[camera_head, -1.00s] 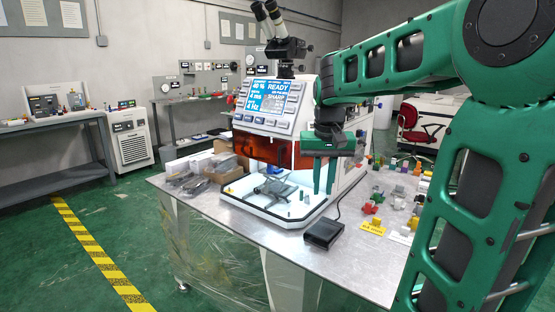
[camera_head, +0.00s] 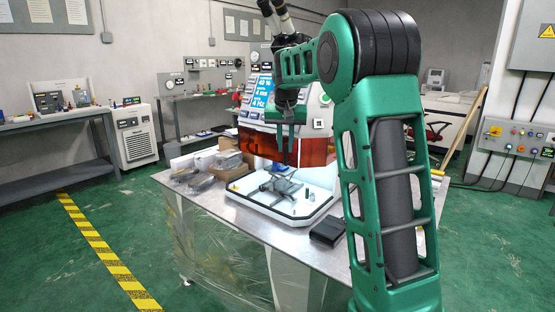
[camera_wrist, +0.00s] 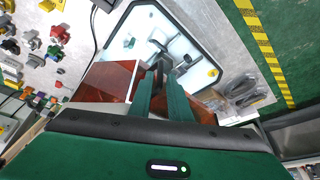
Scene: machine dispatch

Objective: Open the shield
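The shield is an amber, see-through panel (camera_head: 258,143) on the front of the white machine, below its blue screen. It is down over the upper part of the work chamber. It also shows in the wrist view (camera_wrist: 107,82), on both sides of my fingers. My gripper (camera_head: 287,160) points down in front of the shield's right part. The two green fingers show a narrow gap, and the gripper looks open. In the wrist view a dark piece shows by the fingertips (camera_wrist: 161,72); I cannot tell whether they touch it or the shield.
The white chamber tray (camera_head: 290,212) with a metal stage (camera_head: 275,184) lies below the shield. A black box (camera_head: 327,231) sits on the metal table to the right. Boxes and wrapped parts (camera_head: 190,180) lie at left. A microscope stands above the machine.

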